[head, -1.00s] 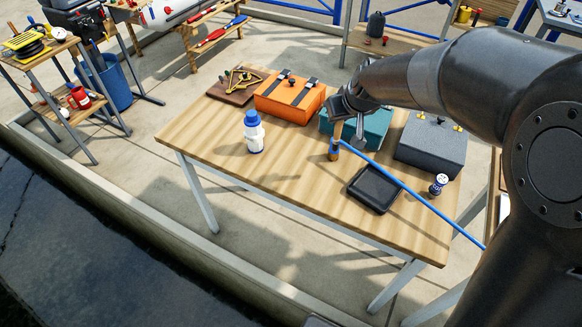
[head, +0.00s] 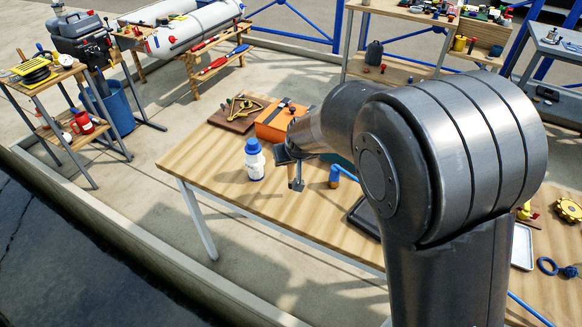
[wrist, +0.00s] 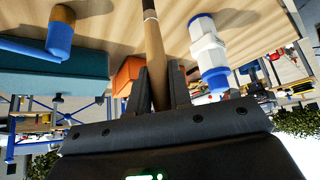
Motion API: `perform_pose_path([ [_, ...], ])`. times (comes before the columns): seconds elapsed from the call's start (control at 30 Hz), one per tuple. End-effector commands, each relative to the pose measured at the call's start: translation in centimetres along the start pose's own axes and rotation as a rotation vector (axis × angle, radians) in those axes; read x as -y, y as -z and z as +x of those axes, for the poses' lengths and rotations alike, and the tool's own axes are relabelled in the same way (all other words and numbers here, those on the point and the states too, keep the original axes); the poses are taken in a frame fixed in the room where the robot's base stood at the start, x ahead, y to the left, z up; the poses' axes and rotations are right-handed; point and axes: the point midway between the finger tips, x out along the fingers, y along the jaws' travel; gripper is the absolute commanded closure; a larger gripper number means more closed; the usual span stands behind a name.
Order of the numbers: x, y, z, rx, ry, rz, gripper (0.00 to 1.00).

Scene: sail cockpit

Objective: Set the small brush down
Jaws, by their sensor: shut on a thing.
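My gripper (wrist: 157,84) is shut on the small brush (wrist: 155,45), whose light wooden handle runs between the two fingers in the wrist view. In the head view my gripper (head: 291,160) is above the wooden table (head: 225,175), just right of a white bottle with a blue cap (head: 255,165). The bottle also shows in the wrist view (wrist: 208,55). I cannot tell how high the brush is above the tabletop.
An orange box (head: 270,125) and a brown board (head: 235,118) stand behind. A black tray (head: 362,220) is partly hidden by my arm. Bare tabletop lies left of and in front of the bottle.

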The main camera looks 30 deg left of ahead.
Motion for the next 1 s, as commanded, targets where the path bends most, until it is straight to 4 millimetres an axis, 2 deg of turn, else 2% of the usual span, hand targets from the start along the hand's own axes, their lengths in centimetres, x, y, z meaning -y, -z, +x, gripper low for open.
perform_pose_path([
  [0.2, -0.1, -1.8, 2.6, 0.003, 0.0, 0.002, 1.0],
  [0.57, -0.1, -1.9, 2.9, 0.001, 0.0, 0.001, 1.0],
  [0.6, -0.1, -1.9, 2.9, 0.0, 0.0, 0.001, 0.79],
  [0.83, 0.0, -1.9, 2.9, 0.001, 0.0, 0.001, 0.6],
  [1.0, 0.0, -1.9, 2.9, 0.001, 0.0, 0.001, 0.6],
])
